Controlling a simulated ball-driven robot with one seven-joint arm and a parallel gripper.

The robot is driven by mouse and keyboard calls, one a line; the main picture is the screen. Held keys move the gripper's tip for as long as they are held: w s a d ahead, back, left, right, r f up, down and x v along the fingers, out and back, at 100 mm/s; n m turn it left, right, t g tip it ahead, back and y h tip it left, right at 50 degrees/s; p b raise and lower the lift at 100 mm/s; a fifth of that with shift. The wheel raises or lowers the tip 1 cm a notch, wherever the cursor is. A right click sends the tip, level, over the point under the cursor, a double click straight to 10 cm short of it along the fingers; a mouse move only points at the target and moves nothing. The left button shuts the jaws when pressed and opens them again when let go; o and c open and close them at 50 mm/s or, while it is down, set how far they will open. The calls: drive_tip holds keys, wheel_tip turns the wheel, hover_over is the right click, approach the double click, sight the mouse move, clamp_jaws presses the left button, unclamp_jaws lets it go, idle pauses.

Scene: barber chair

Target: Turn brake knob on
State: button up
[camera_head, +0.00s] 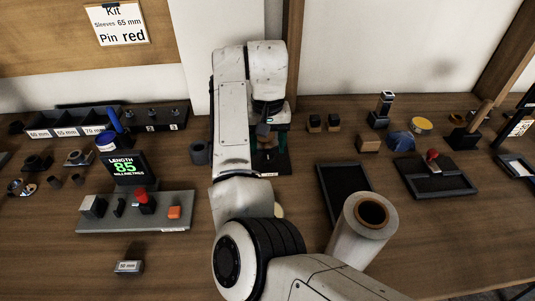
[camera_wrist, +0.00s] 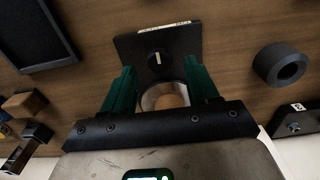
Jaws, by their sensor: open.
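The brake knob (camera_wrist: 155,59) is a small dark round knob with a white pointer line on a black plate (camera_wrist: 133,48). The line runs roughly up and down in the wrist view. A pale label strip (camera_wrist: 163,26) sits at the plate's far edge; its text is too small to read. My gripper (camera_wrist: 160,65) is open, with one green finger on each side of the plate's middle and the knob showing between the tips. I cannot tell whether they touch it. A round pale-rimmed part (camera_wrist: 168,97) shows between the fingers. In the head view my arm hides the knob.
A dark ring (camera_wrist: 280,65) lies right of the plate in the wrist view. A black tray (camera_head: 343,190) and a pale roll (camera_head: 362,228) stand right of my arm in the head view. A grey panel with a red button (camera_head: 141,195) is on the left.

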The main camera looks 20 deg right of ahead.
sight(268, 159)
drive_tip(key=shift+f, duration=1.3)
drive_tip(key=c, duration=1)
drive_tip(key=shift+c, duration=0.2)
